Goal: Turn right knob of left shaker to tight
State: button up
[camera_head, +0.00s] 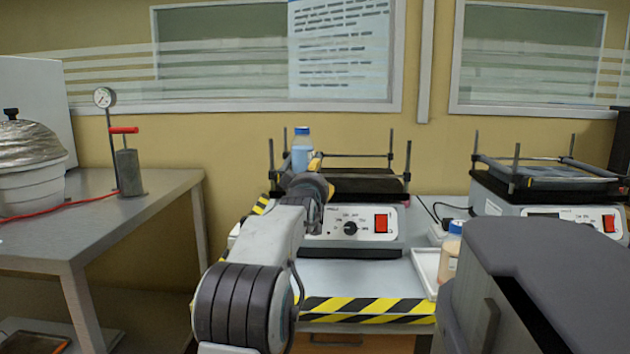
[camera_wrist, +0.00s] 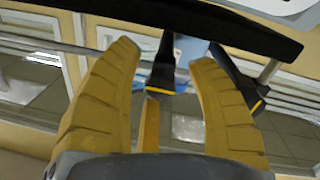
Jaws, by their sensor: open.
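The left shaker (camera_head: 372,185) stands on the middle bench. It has a dark platform, upright rods with rails, a dark round front dial (camera_head: 350,228) and a red switch (camera_head: 381,222). A blue-capped bottle (camera_head: 302,150) is at its left side. My gripper (camera_wrist: 163,55) is open at the shaker's left part, its yellow fingers apart. A black fitting (camera_wrist: 163,72) shows between the fingers and another (camera_wrist: 236,82) shows beside the right finger. I cannot tell whether either is the right knob, or whether the fingers touch them. My arm hides part of the shaker's left side.
A second shaker (camera_head: 545,190) stands at the right. A bottle with amber liquid (camera_head: 449,254) and a white tray (camera_head: 426,272) are on the bench's right side. The left table (camera_head: 120,220) holds a pump with a gauge (camera_head: 103,97). Striped tape (camera_head: 365,307) marks the bench's front edge.

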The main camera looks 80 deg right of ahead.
jog(key=shift+o, duration=0.3)
grip_shut()
dwell(0.3)
